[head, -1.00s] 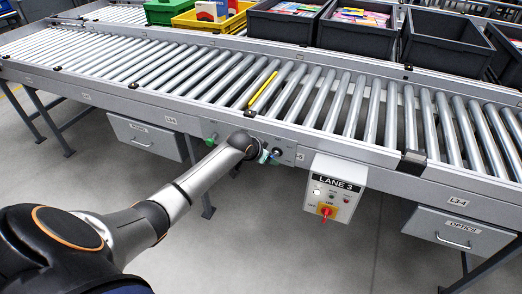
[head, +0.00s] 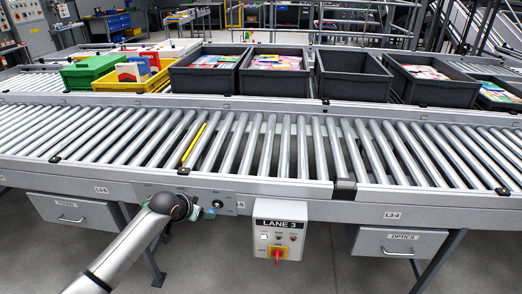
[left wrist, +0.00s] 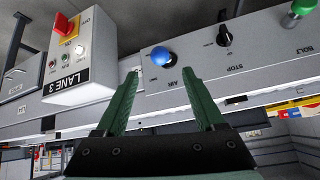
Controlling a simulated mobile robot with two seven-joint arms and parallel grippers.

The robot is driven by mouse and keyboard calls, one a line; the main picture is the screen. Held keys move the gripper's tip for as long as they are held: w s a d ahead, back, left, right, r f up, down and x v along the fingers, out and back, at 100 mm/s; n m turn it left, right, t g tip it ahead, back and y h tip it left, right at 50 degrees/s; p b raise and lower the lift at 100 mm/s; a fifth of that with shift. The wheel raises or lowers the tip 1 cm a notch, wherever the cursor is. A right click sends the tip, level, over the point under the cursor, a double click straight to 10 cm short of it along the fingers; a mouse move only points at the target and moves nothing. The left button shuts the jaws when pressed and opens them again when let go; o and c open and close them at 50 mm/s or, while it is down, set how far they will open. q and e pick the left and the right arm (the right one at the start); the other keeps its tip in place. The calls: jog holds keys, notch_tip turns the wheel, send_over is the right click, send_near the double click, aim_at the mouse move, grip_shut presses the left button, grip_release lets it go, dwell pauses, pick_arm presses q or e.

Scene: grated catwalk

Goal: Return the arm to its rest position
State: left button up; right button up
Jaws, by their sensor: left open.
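My left arm comes in from the lower left in the head view. Its gripper (head: 207,213) is at the small control panel on the conveyor's front rail, and its green fingertips partly hide that panel. In the left wrist view the two green fingers (left wrist: 163,95) are spread apart with nothing between them. Beyond them, the grey panel carries a blue knob (left wrist: 162,56), a black switch (left wrist: 224,36) and a green knob (left wrist: 302,8). The blue knob lies just past the gap between the fingertips; I cannot tell whether they touch it. My right gripper is not in view.
The LANE 3 box (head: 279,230) with a red-and-yellow switch hangs right of the gripper. A drawer (head: 75,211) hangs below the rail. Open floor shows below.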

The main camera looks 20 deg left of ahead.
pick_arm(q)
jog(key=s+d+f+m+h+p, duration=0.1)
jog(key=s+d+f, duration=0.3)
jog(key=s+d, duration=0.4)
jog(key=s+d+f+h+p, duration=0.1)
jog(key=s+d+f+p, duration=0.3)
jog(key=s+d, duration=0.5)
jog(key=shift+s+f+m+t+h, duration=0.3)
jog(key=shift+s+m, duration=0.1)
jog(key=shift+s, duration=0.7)
jog(key=shift+t, duration=0.4)
jog(key=s+d, duration=0.1)
jog(key=s, duration=0.1)
jog(key=s+d+r, duration=0.1)
jog(key=s+d, duration=0.1)
jog(key=s, duration=0.1)
jog(key=s+d+r+p, duration=0.1)
jog(key=s, duration=0.2)
jog(key=shift+s+d, duration=0.15)
jog(key=shift+d, duration=0.15)
jog(key=shift+c, duration=0.3)
